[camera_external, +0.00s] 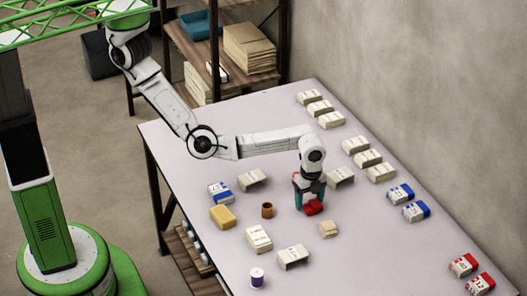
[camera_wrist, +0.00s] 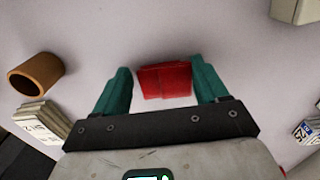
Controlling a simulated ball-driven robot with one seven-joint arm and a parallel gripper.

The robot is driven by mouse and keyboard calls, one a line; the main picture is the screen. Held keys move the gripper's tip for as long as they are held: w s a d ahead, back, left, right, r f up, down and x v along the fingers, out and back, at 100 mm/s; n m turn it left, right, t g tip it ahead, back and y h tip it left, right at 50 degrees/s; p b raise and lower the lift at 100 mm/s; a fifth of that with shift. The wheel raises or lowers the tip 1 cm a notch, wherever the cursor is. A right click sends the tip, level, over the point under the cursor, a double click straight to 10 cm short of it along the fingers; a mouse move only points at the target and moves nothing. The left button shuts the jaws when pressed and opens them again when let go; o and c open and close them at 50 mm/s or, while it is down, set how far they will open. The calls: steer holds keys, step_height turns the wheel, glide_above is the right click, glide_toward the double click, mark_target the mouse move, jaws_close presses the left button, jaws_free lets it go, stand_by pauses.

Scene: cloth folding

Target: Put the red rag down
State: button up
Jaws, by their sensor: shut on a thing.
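The red rag (camera_external: 313,208) is a small folded red bundle near the middle of the pale table (camera_external: 350,245). In the wrist view the rag (camera_wrist: 166,80) lies between the two teal fingers of my gripper (camera_wrist: 160,72). In the external view my gripper (camera_external: 307,200) points down at the table, shut on the rag. The rag is at or just above the table top; I cannot tell whether it touches.
A brown cup (camera_external: 267,210) stands left of my gripper, with a yellow block (camera_external: 222,216) beyond it. Cream packets (camera_external: 258,239) lie around, one small tan block (camera_external: 328,229) close by. Blue-white packs (camera_external: 415,211) lie right.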

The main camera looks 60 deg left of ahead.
mark_target(309, 202)
steer(key=shift+f, duration=0.15)
steer(key=o, duration=1)
step_height(309, 202, up, 12)
steer(key=shift+p, duration=0.4)
